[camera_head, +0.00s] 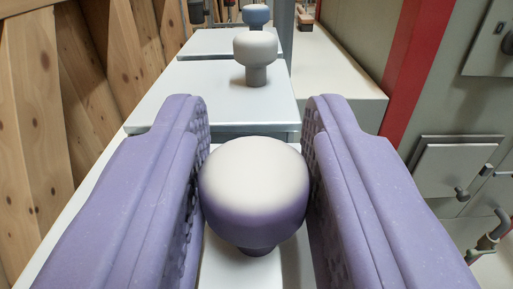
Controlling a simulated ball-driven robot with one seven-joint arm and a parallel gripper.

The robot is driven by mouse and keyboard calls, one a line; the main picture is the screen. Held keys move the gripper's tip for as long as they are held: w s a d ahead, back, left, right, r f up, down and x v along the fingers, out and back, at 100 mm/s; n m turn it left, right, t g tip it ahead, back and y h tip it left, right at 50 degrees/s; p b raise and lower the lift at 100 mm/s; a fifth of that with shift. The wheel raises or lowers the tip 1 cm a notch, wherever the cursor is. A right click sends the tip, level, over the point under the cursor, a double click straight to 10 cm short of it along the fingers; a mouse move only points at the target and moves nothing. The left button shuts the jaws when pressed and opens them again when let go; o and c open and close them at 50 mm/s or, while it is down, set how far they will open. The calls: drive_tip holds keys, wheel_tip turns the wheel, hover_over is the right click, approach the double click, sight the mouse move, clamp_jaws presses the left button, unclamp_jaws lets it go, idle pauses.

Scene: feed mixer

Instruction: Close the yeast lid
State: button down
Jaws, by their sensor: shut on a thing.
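A rounded knob (254,190), white on top and purple in its lower part, stands upright on a pale lid (229,272) in the near middle of the picture. My gripper (255,185) has purple fingers with textured inner pads. It is shut on the knob, one finger against the left side and one against the right. The fingers hide much of the near lid and its side edges. No label shows, so I cannot tell by sight whether this is the yeast lid.
Behind it, a white lid (180,95) carries a pale knob (256,55). Farther back is a blue knob (256,15). A wooden wall (90,80) runs along the left. A red post (415,65) and grey cabinet doors (453,180) stand on the right.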

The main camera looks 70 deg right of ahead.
sight(253, 229)
drive_tip(key=shift+f, duration=0.15)
drive_tip(key=c, duration=0.8)
unclamp_jaws()
drive_tip(key=shift+c, duration=0.2)
drive_tip(key=p+v, duration=0.2)
drive_tip(key=v, duration=0.5)
drive_tip(key=shift+p, duration=0.3)
drive_tip(key=shift+s+a, duration=0.15)
drive_tip(key=shift+a, duration=0.3)
drive_tip(key=shift+s, duration=0.1)
